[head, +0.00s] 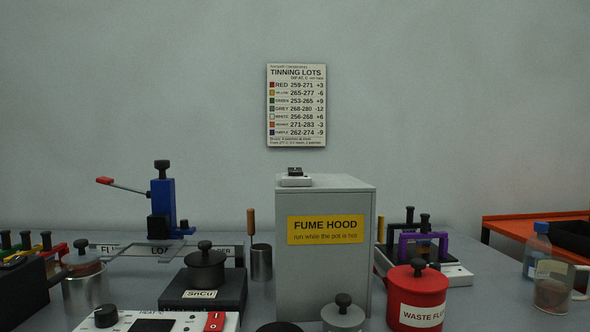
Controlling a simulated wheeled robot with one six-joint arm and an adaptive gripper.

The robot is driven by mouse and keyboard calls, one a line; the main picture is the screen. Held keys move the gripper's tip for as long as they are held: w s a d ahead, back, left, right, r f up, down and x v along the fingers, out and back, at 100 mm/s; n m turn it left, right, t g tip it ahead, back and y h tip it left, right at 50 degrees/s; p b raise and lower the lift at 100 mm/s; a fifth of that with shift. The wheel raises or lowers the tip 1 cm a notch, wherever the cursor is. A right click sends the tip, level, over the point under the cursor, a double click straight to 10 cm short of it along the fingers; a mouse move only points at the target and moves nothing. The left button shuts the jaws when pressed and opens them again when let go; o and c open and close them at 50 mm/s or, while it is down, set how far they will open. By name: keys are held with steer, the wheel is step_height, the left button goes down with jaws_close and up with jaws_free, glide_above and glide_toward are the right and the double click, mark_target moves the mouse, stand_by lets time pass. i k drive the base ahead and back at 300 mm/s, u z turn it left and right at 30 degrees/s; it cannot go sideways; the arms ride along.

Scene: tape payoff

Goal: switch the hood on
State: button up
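The fume hood (290,265) is a tall grey box right of the middle of the table, with a yellow label (325,230) reading "FUME HOOD, run while the pot is hot". On its top, near the front left edge, sits a small light switch box (295,182) with a black rocker (295,171). The rocker is too small to tell which way it is tipped. My gripper is not in view.
A red "WASTE FLUX" pot (417,288) and a grey lidded pot (343,315) stand before the hood. A black "SnCu" pot (206,268), heater panel with red switch (214,321) and blue lever press (162,208) stand left. Space above the hood is clear.

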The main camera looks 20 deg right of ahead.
mark_target(293, 171)
steer(key=z, duration=1.95)
steer(key=k, duration=1.35)
steer(key=u, duration=2.05)
steer(key=i, duration=0.5)
steer(key=z, duration=0.1)
